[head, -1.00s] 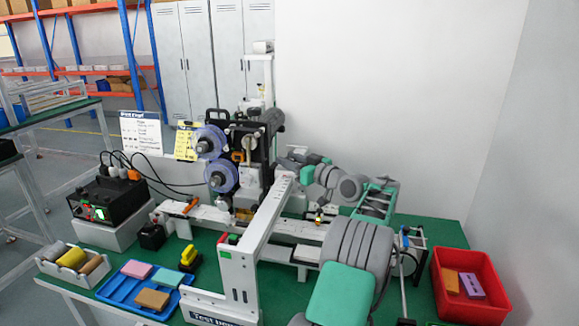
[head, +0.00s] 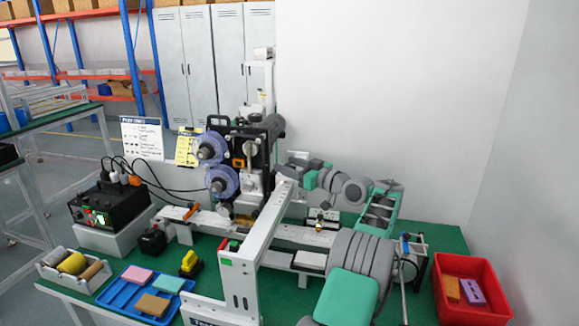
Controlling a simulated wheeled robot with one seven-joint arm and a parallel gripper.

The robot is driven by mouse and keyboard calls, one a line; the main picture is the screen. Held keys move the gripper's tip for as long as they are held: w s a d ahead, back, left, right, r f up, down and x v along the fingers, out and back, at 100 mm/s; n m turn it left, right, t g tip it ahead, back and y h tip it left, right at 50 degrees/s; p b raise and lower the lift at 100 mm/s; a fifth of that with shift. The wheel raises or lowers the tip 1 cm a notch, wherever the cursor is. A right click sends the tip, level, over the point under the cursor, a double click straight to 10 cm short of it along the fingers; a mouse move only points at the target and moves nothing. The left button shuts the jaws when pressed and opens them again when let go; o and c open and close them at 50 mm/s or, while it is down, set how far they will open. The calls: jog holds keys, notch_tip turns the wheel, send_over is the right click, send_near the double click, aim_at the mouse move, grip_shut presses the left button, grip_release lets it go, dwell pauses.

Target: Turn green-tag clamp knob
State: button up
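The coder machine (head: 252,165), with two purple-blue reels (head: 222,181), stands mid-table behind a white frame. A small green tag (head: 226,262) shows on the frame's front post, beside a red part. I cannot tell which of these marks the clamp knob; no knob shape is clear. My grey and green arm rises from the bottom right and bends back left. Its end (head: 297,160) is beside the machine's right side. The fingers cannot be made out.
A red bin (head: 496,310) with two blocks stands at right. A blue tray (head: 118,296) with blocks, a white roll tray (head: 54,283) and a black control box (head: 108,204) are at left. The white frame's long beam (head: 267,222) rises between the machine and my arm.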

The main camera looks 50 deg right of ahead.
aim_at(294, 167)
jog(key=shift+s, duration=0.1)
jog(key=s+b, duration=0.7)
jog(key=b, duration=0.3)
jog(key=shift+s+a, duration=0.15)
jog(key=shift+s, duration=0.1)
